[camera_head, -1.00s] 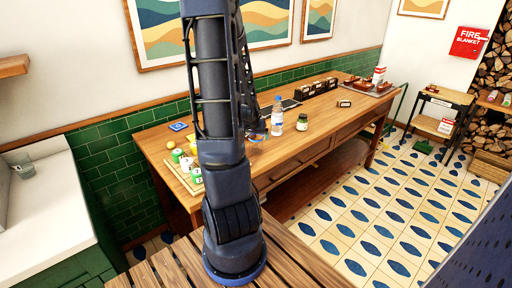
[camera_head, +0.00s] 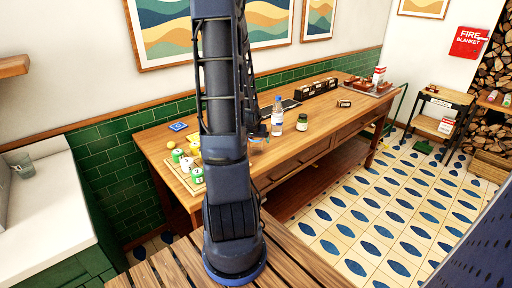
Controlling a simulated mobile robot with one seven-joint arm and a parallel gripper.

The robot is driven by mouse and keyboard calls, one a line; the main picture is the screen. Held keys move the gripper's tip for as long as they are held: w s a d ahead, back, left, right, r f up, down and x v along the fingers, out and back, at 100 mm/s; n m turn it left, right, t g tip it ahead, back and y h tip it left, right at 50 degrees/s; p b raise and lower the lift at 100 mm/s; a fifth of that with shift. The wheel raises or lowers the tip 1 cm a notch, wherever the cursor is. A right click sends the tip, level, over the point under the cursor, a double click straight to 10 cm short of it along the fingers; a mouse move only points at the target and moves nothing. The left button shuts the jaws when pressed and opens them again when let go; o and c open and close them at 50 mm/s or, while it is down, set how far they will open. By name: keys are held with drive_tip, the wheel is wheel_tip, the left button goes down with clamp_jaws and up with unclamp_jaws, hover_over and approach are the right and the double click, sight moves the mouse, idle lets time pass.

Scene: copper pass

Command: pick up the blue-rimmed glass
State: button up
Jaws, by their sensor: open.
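My arm rises in the middle of the head view and hides part of the long wooden table (camera_head: 325,115). My gripper (camera_head: 263,132) shows small just right of the arm, low over the table and left of the water bottle. It is open. What looks like the blue-rimmed glass (camera_head: 257,138) is at the gripper, mostly covered by it and the arm. I cannot tell whether the fingers touch it or stand around it.
A clear water bottle (camera_head: 277,117) and a dark jar with a pale lid (camera_head: 302,122) stand close right of the gripper. Green-and-white cans (camera_head: 186,164) stand on a board at left. Another glass (camera_head: 24,167) stands on the left counter.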

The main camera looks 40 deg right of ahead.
drive_tip(key=shift+x, duration=1.05)
drive_tip(key=c, duration=1.2)
drive_tip(key=shift+o, duration=0.2)
drive_tip(key=shift+r, duration=0.1)
wheel_tip(320, 180, up, 10)
drive_tip(key=shift+f, duration=0.2)
drive_tip(key=shift+r, duration=0.1)
